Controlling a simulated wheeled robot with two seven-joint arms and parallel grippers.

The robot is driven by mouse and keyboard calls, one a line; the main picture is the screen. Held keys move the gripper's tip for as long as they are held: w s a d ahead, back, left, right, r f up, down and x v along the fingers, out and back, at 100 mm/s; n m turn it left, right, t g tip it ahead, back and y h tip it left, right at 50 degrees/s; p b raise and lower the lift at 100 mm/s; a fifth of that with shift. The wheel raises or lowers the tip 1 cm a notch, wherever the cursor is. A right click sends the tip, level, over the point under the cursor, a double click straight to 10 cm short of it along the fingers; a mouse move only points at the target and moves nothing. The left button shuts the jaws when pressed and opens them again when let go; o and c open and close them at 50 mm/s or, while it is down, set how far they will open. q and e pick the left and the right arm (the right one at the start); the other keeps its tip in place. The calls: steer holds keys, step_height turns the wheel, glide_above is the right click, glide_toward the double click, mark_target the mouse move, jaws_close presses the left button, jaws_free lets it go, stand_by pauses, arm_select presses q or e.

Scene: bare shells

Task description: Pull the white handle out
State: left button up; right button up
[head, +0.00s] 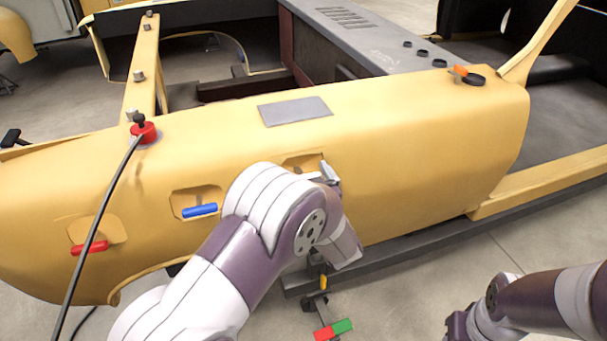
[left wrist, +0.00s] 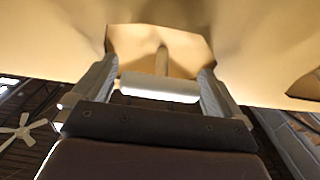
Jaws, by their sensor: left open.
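The white handle (left wrist: 160,88) is a short white bar on a stem, set in a recess of the yellow shell; it shows in the left wrist view. My left gripper (left wrist: 157,70) is open, with one finger on each side of the bar. Whether the fingers touch the bar's ends I cannot tell. In the head view my left gripper (head: 328,173) is at the recess on the shell's near side, and my arm mostly hides the handle. My right arm comes in at the lower right, with its gripper out of the picture.
The yellow shell (head: 420,140) spans the head view. A blue handle (head: 200,210) and a red handle (head: 90,248) sit in recesses to the left. A black cable hangs from a red knob (head: 143,132). A red-and-green piece (head: 333,330) is low, near the floor.

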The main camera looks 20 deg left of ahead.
arm_select(q)
steer(key=c, duration=1.3)
steer(key=shift+s+d+r+p, duration=0.3)
steer(key=shift+s+d+p, duration=0.25)
steer(key=shift+s, duration=0.25)
steer(key=shift+s+f, duration=0.1)
steer(key=o, duration=1.3)
steer(key=shift+s+d, duration=0.15)
steer(key=v, duration=1.2)
steer(key=shift+s+d+b, duration=0.15)
steer(key=shift+s+b, duration=0.15)
steer(key=shift+b, duration=0.05)
